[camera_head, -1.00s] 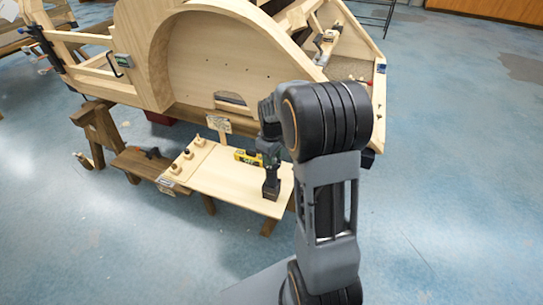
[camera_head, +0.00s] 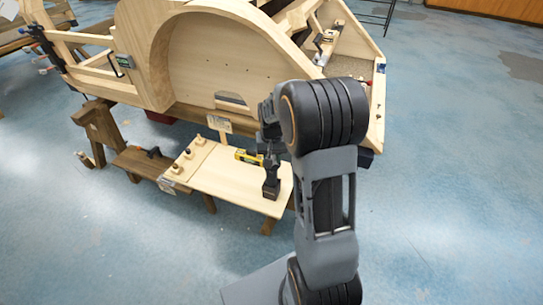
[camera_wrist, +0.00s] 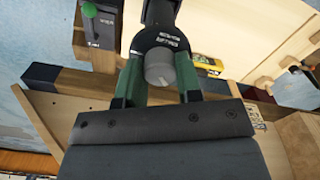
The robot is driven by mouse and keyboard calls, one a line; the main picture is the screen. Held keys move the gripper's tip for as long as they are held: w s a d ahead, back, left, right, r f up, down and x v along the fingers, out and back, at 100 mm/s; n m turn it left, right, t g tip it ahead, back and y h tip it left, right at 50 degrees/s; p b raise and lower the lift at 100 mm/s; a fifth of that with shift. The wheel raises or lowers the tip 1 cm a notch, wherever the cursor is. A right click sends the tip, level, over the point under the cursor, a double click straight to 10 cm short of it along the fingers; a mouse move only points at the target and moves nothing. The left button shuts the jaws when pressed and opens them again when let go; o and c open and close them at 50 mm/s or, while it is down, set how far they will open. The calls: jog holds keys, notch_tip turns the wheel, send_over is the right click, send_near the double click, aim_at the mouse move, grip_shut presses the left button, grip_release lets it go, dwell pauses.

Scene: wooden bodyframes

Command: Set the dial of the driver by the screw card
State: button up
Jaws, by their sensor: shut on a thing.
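The driver (camera_head: 271,184) stands upright on the pale board of the low bench, partly hidden by my arm in the head view. In the wrist view its black dial ring (camera_wrist: 160,38) carries small pale lettering, too blurred to read, around a grey round nose (camera_wrist: 159,70). My gripper (camera_wrist: 160,75) has its two green fingers on either side of the dial and is shut on it. A small pale card with dark marks (camera_head: 219,124) stands on a post behind the bench. I cannot tell whether it is the screw card.
A yellow tool (camera_head: 248,156) lies beside the driver. Several wooden pegs stand on a strip (camera_head: 187,155) at the board's left. The large wooden bodyframe (camera_head: 150,60) rises close behind. Blue floor is free at right.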

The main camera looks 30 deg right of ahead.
jog(key=shift+m, duration=1.2)
jog(key=o, duration=0.9)
jog(key=shift+o, duration=0.2)
notch_tip(320, 180, up, 14)
jog(key=p, duration=0.1)
jog(key=shift+f, duration=0.1)
